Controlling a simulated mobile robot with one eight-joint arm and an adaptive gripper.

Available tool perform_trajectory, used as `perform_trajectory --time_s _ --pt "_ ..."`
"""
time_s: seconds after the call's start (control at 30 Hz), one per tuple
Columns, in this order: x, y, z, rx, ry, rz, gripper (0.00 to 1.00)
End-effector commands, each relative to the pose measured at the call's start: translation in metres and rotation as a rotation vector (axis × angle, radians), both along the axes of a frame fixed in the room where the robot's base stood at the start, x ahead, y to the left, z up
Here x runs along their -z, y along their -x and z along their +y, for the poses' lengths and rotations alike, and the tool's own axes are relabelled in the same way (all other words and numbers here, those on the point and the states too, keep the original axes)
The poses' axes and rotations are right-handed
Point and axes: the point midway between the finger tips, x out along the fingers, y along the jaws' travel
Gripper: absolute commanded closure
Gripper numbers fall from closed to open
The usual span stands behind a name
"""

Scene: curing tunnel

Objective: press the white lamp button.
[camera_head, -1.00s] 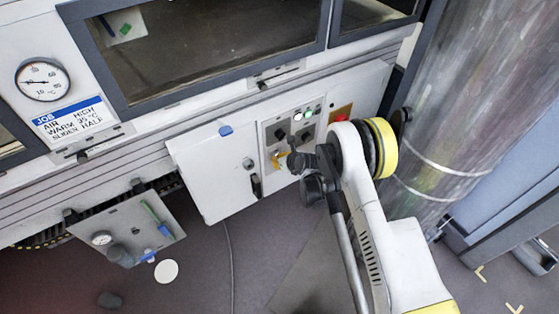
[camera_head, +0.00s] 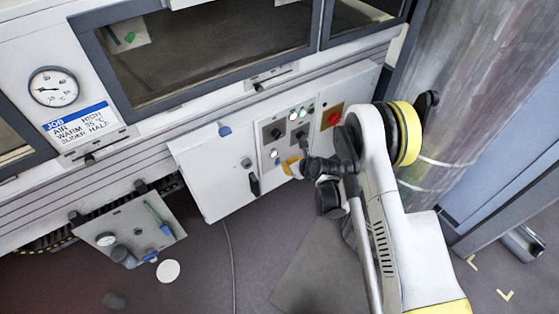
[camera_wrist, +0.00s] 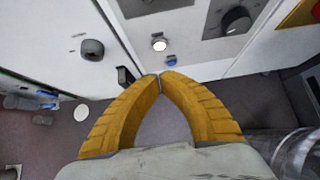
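A small white round button (camera_head: 275,154) sits low on the grey control panel, left of my gripper's tips in the head view. It shows pale in the wrist view (camera_wrist: 159,44), with a small blue piece (camera_wrist: 171,60) just below it. My gripper (camera_wrist: 162,76) has orange fingers with tips together and nothing between them. The tips appear just below the button in the wrist view, and the gap in depth is hard to judge. In the head view my gripper (camera_head: 288,166) is partly hidden by my wrist.
Black knobs (camera_head: 301,133) and lit lamps (camera_head: 303,112) sit higher on the panel. A red switch on yellow (camera_head: 332,116) is to the right. A white cabinet door with a black handle (camera_head: 254,184) is to the left. A large grey cylinder (camera_head: 475,90) stands at right.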

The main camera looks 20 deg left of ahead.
Motion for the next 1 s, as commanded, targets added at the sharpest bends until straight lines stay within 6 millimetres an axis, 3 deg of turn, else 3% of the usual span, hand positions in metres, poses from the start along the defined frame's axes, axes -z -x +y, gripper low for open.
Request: perform_trajectory --time_s 0.33,0.9,1.0 --pt "-0.013 0.011 -0.013 0.0 0.001 0.001 1.0" --pt "-0.016 0.011 -0.013 -0.001 0.002 0.0 1.0" --pt "-0.027 0.008 -0.017 -0.017 0.023 -0.019 1.0"
